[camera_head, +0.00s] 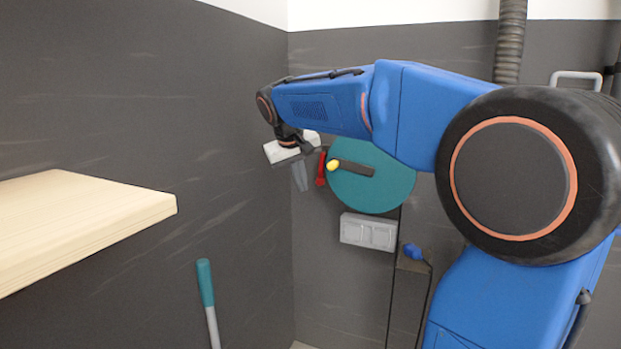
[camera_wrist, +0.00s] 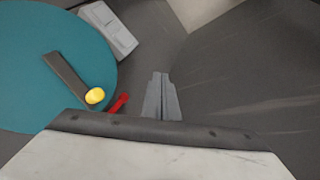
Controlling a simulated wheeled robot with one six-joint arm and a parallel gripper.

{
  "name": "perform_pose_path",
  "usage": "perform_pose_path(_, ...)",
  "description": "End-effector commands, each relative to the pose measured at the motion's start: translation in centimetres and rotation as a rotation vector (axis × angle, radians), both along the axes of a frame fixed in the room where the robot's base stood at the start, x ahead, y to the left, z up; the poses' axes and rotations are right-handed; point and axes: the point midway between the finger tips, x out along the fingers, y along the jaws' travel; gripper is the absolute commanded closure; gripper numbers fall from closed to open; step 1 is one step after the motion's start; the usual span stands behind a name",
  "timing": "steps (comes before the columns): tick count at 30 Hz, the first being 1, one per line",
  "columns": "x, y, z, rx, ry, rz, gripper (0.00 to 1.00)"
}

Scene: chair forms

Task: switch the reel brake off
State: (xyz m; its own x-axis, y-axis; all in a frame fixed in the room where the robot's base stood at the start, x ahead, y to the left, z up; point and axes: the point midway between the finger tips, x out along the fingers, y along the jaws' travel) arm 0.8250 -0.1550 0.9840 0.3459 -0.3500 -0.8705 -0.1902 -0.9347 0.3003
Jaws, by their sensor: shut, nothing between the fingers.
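The reel is a teal disc (camera_head: 385,190) on the dark back wall, with a dark crank arm and a yellow knob (camera_head: 333,165). A small red lever (camera_head: 321,168) stands at the reel's left edge. I take it to be the brake; no label is readable. In the wrist view the reel (camera_wrist: 35,95) fills the left side, and the red lever (camera_wrist: 119,103) shows partly, its lower end hidden behind my gripper's body. My gripper (camera_head: 300,177) is shut and empty, pointing down just left of the lever. Its fingers (camera_wrist: 161,97) appear apart from the lever.
A pale box with switch-like panels (camera_head: 368,232) is below the reel. A blue knob (camera_head: 412,251) is to its right. A wooden shelf (camera_head: 90,220) juts out at left, and a teal-handled rod (camera_head: 205,285) stands below it. The dark wall left of my gripper is bare.

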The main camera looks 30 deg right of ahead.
Motion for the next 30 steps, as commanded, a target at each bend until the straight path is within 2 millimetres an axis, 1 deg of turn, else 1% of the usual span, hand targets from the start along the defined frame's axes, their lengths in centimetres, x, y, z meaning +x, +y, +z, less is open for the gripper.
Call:
perform_pose_path(1,2.1,-0.4,0.4,-0.015,0.001,-0.012,1.0)
perform_pose_path(6,8.1,-1.9,2.0,-0.069,-0.007,-0.059,1.0)
perform_pose_path(9,11.0,-2.6,2.6,-0.095,-0.014,-0.085,1.0)
perform_pose_path(12,13.2,-3.1,2.9,-0.116,-0.017,-0.104,1.0)
perform_pose_path(15,14.6,-3.5,3.1,-0.129,-0.022,-0.118,1.0)
perform_pose_path(20,15.5,-3.9,3.0,-0.138,-0.024,-0.127,1.0)
perform_pose_path(23,15.8,-4.4,2.3,-0.139,-0.023,-0.129,1.0)
perform_pose_path(26,16.2,-5.1,1.1,-0.139,-0.023,-0.129,1.0)
perform_pose_path(30,16.9,-6.3,-0.9,-0.139,-0.021,-0.128,1.0)
